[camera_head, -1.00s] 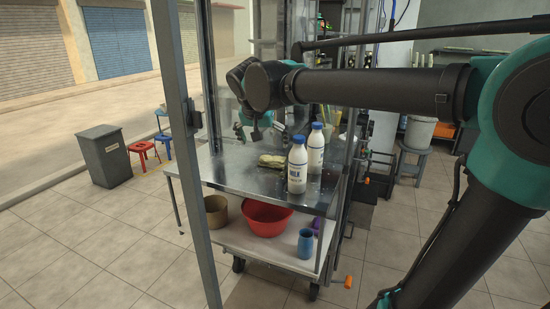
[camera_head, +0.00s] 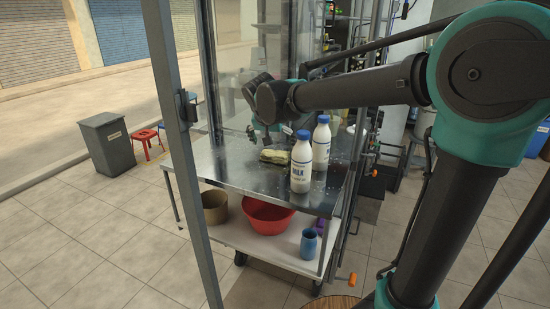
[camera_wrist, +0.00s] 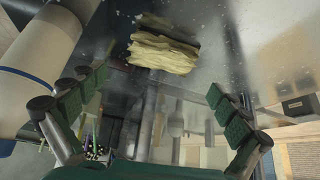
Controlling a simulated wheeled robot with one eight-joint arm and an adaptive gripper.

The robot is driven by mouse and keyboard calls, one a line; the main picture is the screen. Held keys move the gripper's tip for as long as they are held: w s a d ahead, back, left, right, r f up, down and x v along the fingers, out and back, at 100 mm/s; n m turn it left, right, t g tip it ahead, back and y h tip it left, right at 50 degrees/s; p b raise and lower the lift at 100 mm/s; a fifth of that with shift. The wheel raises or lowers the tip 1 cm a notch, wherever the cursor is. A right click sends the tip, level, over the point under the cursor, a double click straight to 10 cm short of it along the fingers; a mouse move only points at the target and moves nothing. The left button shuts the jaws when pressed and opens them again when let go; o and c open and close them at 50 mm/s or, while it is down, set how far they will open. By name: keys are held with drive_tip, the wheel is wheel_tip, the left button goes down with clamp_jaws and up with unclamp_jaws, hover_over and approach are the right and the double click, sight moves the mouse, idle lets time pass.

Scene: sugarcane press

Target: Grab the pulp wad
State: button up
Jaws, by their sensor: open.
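The pulp wad (camera_head: 275,156) is a pale yellow, crumpled, layered lump lying on the steel top of the cart (camera_head: 225,172). In the wrist view the pulp wad (camera_wrist: 165,52) shows at the upper middle, beyond the fingertips and between their lines. My gripper (camera_wrist: 160,90) is open, with green-padded fingers spread left and right and nothing between them. In the head view my gripper (camera_head: 262,138) is above the cart top, close to the wad on its left and far side. The exact gap to the wad is hard to tell.
Two white milk bottles with blue caps, the nearer one (camera_head: 301,162) and the farther one (camera_head: 321,143), stand right of the wad. One bottle (camera_wrist: 38,60) is close to my left finger in the wrist view. A metal post (camera_head: 180,120) rises at the cart's left.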

sight(275, 153)
drive_tip(key=shift+a+x, duration=0.2)
drive_tip(key=shift+x, duration=3.6)
drive_tip(key=shift+w, duration=0.1)
drive_tip(key=shift+c, duration=0.6)
drive_tip(key=c, duration=0.8)
drive_tip(key=shift+r, duration=0.1)
drive_tip(key=shift+c, duration=0.2)
